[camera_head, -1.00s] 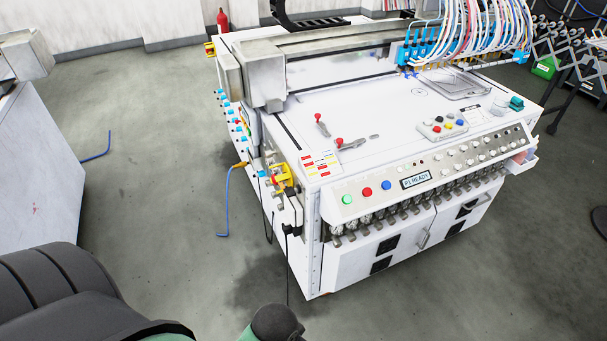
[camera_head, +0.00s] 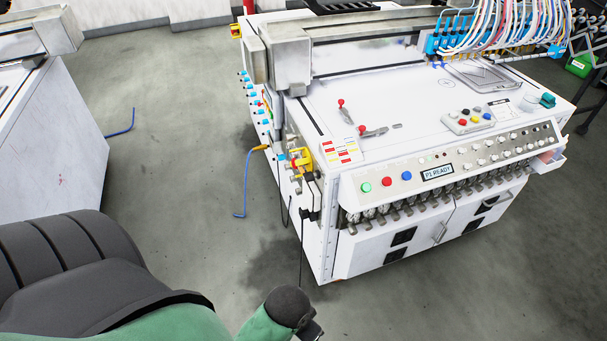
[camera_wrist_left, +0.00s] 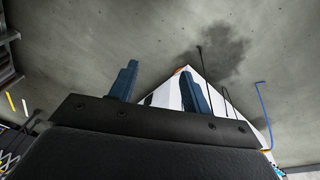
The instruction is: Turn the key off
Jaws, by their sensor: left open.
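The white gantry machine (camera_head: 350,225) stands right of centre in the head view. I cannot pick out the key there. A yellow and red switch (camera_head: 301,159) sits on the machine's left side, but I cannot tell whether a key is in it. My left gripper (camera_wrist_left: 157,86) is open and empty in the left wrist view, its two blue fingers apart. The machine's corner shows beyond them, with floor between. My right gripper is not in view.
A blue hose (camera_head: 247,180) hangs from the machine's left side to the floor, and dark cables hang near its front corner. Another white cabinet (camera_head: 50,150) stands at the left. Grey floor (camera_head: 185,130) is open between them.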

